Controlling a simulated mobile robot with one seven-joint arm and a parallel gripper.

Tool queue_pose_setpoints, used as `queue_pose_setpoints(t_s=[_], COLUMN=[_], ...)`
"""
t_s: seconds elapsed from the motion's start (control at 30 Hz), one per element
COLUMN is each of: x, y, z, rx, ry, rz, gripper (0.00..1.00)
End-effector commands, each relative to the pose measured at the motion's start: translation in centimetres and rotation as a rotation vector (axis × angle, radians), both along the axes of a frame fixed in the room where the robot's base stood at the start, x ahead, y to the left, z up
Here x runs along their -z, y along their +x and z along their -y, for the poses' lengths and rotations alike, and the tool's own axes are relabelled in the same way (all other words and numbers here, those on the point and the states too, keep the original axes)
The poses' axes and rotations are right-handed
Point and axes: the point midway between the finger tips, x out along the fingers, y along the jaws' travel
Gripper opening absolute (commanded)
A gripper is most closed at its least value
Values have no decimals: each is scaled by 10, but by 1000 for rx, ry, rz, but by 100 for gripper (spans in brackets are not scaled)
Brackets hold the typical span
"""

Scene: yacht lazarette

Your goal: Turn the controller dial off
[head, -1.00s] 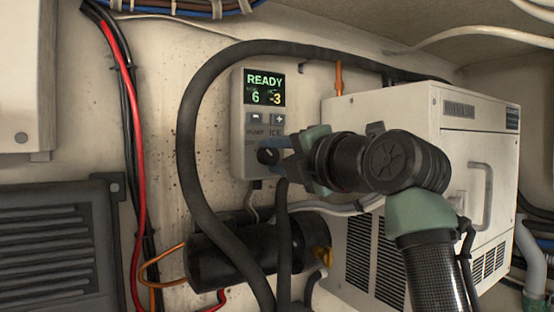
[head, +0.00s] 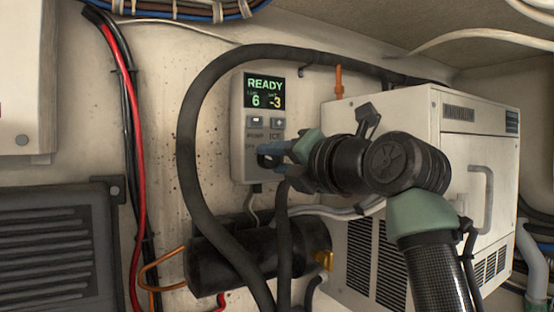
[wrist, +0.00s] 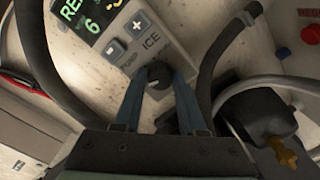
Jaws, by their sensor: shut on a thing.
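The controller (head: 238,130) is a pale grey box on the wall in the head view. Its lit screen (head: 264,92) reads READY, with 6 and -3 below, and two buttons sit under it. The black controller dial (wrist: 158,74) shows in the wrist view, below the ICE label. My gripper (head: 268,155) reaches it from the right. Its two blue fingers lie on either side of the dial and are shut on it.
A thick black hose (head: 200,170) loops close to the left of the controller. A black cylinder (head: 225,255) lies below it. A white vented box (head: 400,110) stands to the right, behind my arm. Red and black cables (head: 137,150) run down the left wall.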

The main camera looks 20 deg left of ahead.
Motion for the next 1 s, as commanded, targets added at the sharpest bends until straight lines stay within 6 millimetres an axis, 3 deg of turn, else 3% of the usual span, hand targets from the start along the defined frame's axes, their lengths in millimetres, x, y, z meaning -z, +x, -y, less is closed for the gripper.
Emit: queue_pose_setpoints(t_s=[0.17, 0.2, 0.37, 0.73, 1.0], x=[0, 0, 0, 1, 3], y=[0, 0, 0, -3, -34], z=[0, 0, 0, 5, 46], rx=[1, 1, 1, 1, 4], ry=[-1, -1, -1, 0, -1], rz=[3, 3, 2, 1, 6], gripper=[0, 44, 70, 70, 70])
